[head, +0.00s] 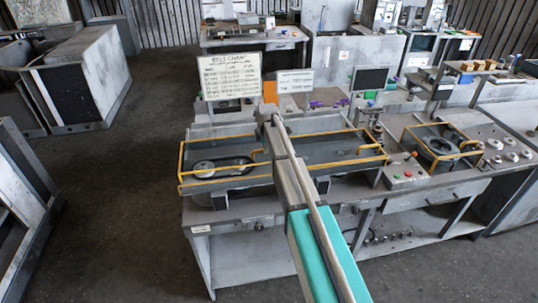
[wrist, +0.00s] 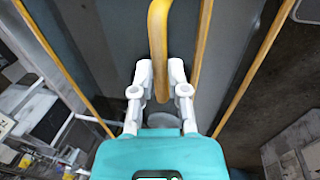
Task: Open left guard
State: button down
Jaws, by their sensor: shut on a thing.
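The left guard (head: 181,163) has a yellow frame and stands at the left end of a long grey machine bed in the head view. A belt on two pulleys (head: 222,165) shows inside the frame. In the wrist view, my gripper (wrist: 160,82) has its two white fingers on either side of a curved yellow handle bar (wrist: 158,40) and is shut on it. Yellow frame rails (wrist: 60,65) run on both sides of the handle over a grey surface. My arm covers the middle of the bed in the head view, and my fingers are not clear there.
A second yellow-framed guard (head: 440,147) stands at the right, beside a control box with buttons (head: 405,172). A white sign board (head: 230,76) and a dark monitor (head: 370,79) stand behind the bed. Open floor (head: 110,220) lies to the left.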

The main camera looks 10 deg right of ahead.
jog(key=w, duration=1.8)
jog(key=shift+a, duration=0.15)
jog(key=c, duration=0.6)
grip_release()
jog(key=shift+c, duration=0.2)
jog(key=shift+r, duration=0.1)
